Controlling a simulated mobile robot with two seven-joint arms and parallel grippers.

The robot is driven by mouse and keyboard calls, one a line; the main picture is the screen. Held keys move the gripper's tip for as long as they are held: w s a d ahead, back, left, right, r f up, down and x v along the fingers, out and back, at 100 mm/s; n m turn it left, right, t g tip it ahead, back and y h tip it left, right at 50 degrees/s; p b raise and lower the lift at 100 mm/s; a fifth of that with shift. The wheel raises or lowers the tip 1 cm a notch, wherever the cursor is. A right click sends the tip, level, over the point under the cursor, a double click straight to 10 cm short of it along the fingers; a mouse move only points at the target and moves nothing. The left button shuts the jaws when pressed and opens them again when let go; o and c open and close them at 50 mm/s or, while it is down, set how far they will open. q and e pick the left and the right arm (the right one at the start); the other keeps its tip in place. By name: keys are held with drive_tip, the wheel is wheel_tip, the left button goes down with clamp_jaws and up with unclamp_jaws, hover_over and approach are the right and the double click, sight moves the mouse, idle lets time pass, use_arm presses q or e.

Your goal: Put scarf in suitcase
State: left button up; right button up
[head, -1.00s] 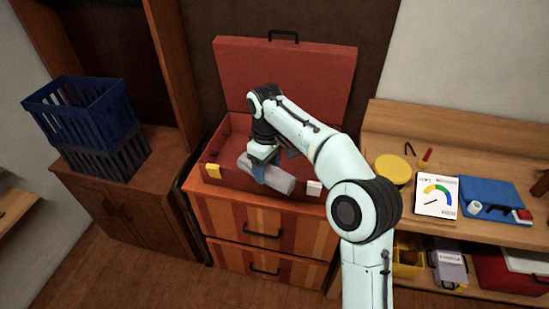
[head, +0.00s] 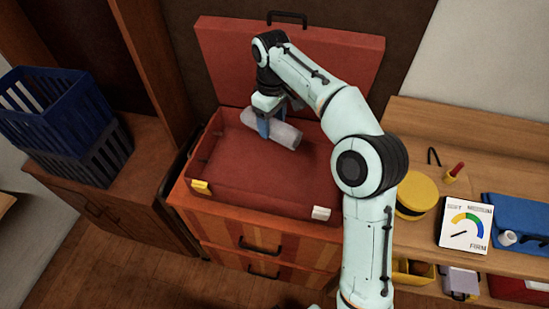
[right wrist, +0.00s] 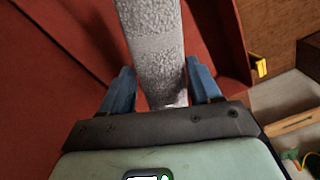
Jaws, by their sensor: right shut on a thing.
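The scarf is a grey, speckled roll (head: 283,132), held slantwise over the back part of the open suitcase's inside. I cannot tell whether it touches the suitcase floor. The red suitcase (head: 260,178) lies open on a striped drawer chest, lid upright at the back. My right gripper (head: 265,127) has its blue fingers on either side of the scarf near its left end, pointing down. In the right wrist view, the scarf (right wrist: 155,45) runs between the fingers of my right gripper (right wrist: 160,82). My left gripper is not in view.
Blue and dark crates (head: 55,110) stand on a cabinet at left. The wooden shelf at right holds a yellow round tin (head: 416,194), a gauge card (head: 465,227) and a blue case (head: 520,220). The suitcase's front floor is clear.

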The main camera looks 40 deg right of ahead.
drive_tip(key=shift+f, duration=0.2)
wheel_tip(320, 180, down, 15)
drive_tip(key=b, duration=0.3)
drive_tip(key=shift+r, duration=0.2)
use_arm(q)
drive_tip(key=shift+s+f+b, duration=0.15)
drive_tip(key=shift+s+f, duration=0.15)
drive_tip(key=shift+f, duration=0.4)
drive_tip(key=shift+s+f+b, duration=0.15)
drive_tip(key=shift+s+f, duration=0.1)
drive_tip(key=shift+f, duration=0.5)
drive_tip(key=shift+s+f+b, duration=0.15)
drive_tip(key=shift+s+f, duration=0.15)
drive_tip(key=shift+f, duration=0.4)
use_arm(e)
drive_tip(key=shift+f, duration=2.4)
drive_tip(key=shift+f, duration=0.2)
drive_tip(key=o, duration=1.1)
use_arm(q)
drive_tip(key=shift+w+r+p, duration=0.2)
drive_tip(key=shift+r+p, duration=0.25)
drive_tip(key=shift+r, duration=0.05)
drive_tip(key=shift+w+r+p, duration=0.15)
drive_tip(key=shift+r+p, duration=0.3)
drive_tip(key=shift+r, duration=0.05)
use_arm(e)
wheel_tip(320, 180, up, 12)
drive_tip(key=shift+r, duration=0.2)
